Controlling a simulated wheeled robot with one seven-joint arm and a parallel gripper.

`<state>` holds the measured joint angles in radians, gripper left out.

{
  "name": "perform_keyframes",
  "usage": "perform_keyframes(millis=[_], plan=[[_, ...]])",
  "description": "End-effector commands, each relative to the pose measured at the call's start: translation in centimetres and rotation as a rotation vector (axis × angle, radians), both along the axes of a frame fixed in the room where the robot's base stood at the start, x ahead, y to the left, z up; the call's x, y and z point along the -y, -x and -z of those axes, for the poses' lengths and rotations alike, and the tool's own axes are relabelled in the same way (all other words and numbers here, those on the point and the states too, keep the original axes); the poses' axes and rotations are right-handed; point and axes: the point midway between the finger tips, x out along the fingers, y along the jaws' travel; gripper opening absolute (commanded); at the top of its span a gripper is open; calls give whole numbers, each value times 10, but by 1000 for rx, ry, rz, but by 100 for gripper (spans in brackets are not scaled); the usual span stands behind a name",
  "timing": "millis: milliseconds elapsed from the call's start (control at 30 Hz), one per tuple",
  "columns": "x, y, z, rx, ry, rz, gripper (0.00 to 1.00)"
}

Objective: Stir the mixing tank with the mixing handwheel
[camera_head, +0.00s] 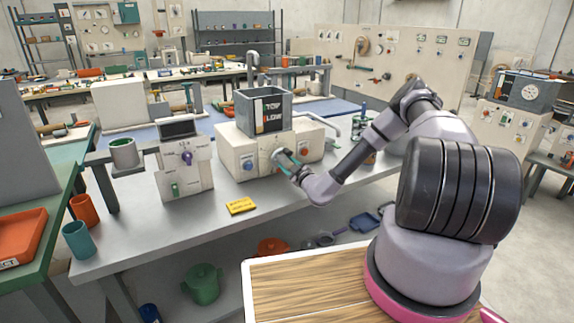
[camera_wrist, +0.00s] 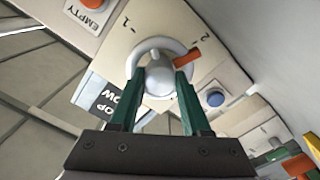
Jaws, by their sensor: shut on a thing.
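The mixing tank (camera_head: 243,112) is an open grey box with a TOP/LOW label, standing on a cream machine housing. The mixing handwheel (camera_wrist: 137,58) is a pale ring with a rounded hub and an orange mark at its right, on a panel marked 1 and 2. My gripper (camera_wrist: 158,80) has its two green fingers on either side of the handwheel's hub, shut on it. In the head view my gripper (camera_head: 287,162) is at the front face of the housing and hides most of the wheel. The tank's contents are not visible.
A blue knob (camera_wrist: 215,98) sits beside the handwheel, and an EMPTY plate (camera_wrist: 92,12) with an orange knob is at the upper left. The bench front is mostly clear.

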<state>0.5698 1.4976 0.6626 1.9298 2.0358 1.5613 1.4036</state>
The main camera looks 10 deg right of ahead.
Motion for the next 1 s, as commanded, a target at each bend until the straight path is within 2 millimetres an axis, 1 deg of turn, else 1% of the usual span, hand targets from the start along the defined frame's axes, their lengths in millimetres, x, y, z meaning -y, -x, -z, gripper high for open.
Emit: perform_keyframes(millis=[500, 533, 567, 600, 900, 1000], plan=[[1, 1, 2, -10, -20, 1, 0], [1, 1, 2, -10, -20, 1, 51], [1, 1, 2, -10, -20, 1, 63], [1, 1, 2, -10, -20, 1, 78], [0, 1, 1, -8, -20, 1, 78], [2, 5, 1, -9, -20, 0, 78]])
